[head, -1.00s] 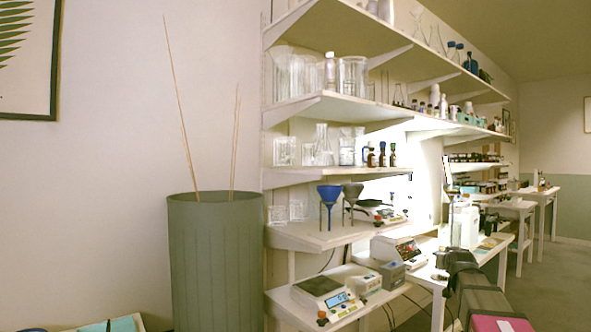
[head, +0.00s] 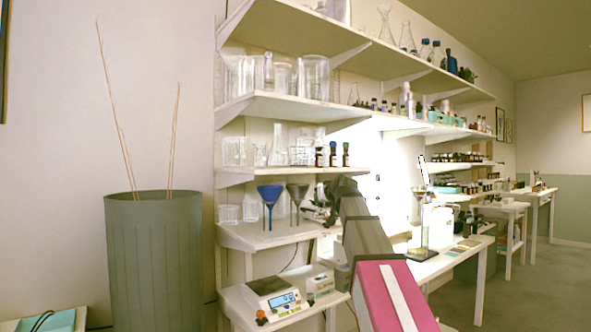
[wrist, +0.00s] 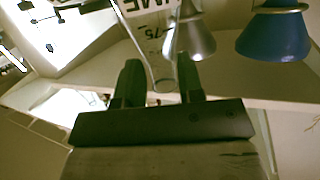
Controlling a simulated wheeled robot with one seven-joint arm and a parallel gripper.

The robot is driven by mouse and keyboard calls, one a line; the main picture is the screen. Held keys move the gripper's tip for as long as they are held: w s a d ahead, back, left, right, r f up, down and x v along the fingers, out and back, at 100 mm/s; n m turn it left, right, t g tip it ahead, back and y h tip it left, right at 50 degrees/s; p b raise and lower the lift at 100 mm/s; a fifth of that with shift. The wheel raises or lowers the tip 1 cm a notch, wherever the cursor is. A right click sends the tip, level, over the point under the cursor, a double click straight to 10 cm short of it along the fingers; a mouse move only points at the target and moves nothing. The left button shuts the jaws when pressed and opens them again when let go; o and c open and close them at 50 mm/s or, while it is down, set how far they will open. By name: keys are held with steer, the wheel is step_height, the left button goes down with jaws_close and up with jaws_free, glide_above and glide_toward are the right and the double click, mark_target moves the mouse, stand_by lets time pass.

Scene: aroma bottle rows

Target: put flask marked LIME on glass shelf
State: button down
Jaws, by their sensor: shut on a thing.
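My gripper (wrist: 160,82) is shut on a clear glass flask (wrist: 158,60). Its white label shows "ME" and "75" at the top of the wrist view; the rest is cut off. In the head view my arm reaches to the funnel shelf, and the held flask is too small to make out. Shelves with clear glassware stand above: one (head: 290,107) holds tall beakers, and a lower one (head: 240,177) holds beakers, a flask and small dark bottles. I cannot tell which of them is the glass shelf.
A blue funnel (head: 270,192) and a grey funnel (head: 297,190) stand close to my gripper. A scale (head: 275,295) sits on the bench below. A large green bin (head: 153,260) with thin sticks stands left of the shelves.

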steer(key=s+a+r+n+g+y, duration=0.15)
steer(key=s+r, duration=0.25)
steer(key=r, duration=0.5)
steer(key=s+a+r+n+g+y, duration=0.1)
steer(key=s+a+r+n+y, duration=0.2)
steer(key=r, duration=0.6)
steer(key=s+a+r+n+g+y, duration=0.2)
steer(key=s+r, duration=0.2)
steer(key=r, duration=0.4)
steer(key=w+a, duration=1.1)
steer(key=w, duration=0.5)
steer(key=shift+s+f, duration=0.2)
steer(key=shift+f, duration=2.95)
steer(key=shift+w+f, duration=0.25)
